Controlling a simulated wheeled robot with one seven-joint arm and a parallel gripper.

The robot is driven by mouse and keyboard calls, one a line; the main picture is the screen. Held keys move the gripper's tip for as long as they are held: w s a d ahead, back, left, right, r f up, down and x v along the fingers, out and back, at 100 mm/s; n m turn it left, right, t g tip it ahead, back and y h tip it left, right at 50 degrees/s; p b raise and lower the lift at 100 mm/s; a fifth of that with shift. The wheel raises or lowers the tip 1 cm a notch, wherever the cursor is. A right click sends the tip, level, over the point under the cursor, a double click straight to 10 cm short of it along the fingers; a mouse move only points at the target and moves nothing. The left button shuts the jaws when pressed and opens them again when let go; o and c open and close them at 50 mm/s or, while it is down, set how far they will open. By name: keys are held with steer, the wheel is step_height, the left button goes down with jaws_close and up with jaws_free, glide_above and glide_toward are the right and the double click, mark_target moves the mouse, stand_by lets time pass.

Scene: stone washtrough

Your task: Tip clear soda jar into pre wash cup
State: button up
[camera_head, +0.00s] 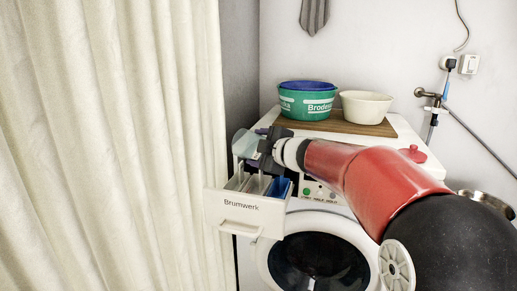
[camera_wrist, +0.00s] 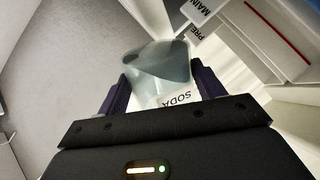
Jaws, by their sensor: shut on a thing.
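My gripper (camera_head: 265,149) is shut on a clear soda jar (camera_head: 243,144), holding it above the open detergent drawer (camera_head: 250,214) of the washing machine. In the wrist view, the jar (camera_wrist: 160,68) sits between the two fingers of my gripper (camera_wrist: 158,90), and its label reads "SODA". The jar looks tilted; its contents cannot be made out. The drawer has several compartments, one of them blue (camera_head: 278,187). In the wrist view, a tag reading "PRE" (camera_wrist: 193,33) shows just beyond the jar, beside one reading "MAIN" (camera_wrist: 205,11). The inside of the pre wash cup is mostly hidden by the jar.
A green tub with a blue top (camera_head: 307,104) and a cream bowl (camera_head: 366,108) stand on a wooden board (camera_head: 340,126) on the machine. A pale curtain (camera_head: 110,140) hangs close at left. A red knob-like thing (camera_head: 413,154) lies behind my arm.

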stand_by(0.3)
steer(key=shift+s+a+n+h+b, duration=0.15)
steer(key=shift+n+h+b, duration=0.2)
steer(key=shift+n, duration=0.35)
steer(key=shift+f, duration=0.15)
steer(key=shift+a+f+n+t+b, duration=0.1)
steer(key=shift+a+n+t+b, duration=0.1)
steer(key=shift+n+t+b, duration=0.4)
steer(key=shift+n, duration=0.3)
steer(key=shift+s+a+r+n+h, duration=0.2)
steer(key=shift+a+r+n+h, duration=0.1)
steer(key=shift+r+n+h, duration=0.4)
steer(key=shift+f, duration=0.2)
steer(key=shift+s+a+r+n+b, duration=0.2)
steer(key=shift+a+r+n+b, duration=0.2)
steer(key=shift+n, duration=0.5)
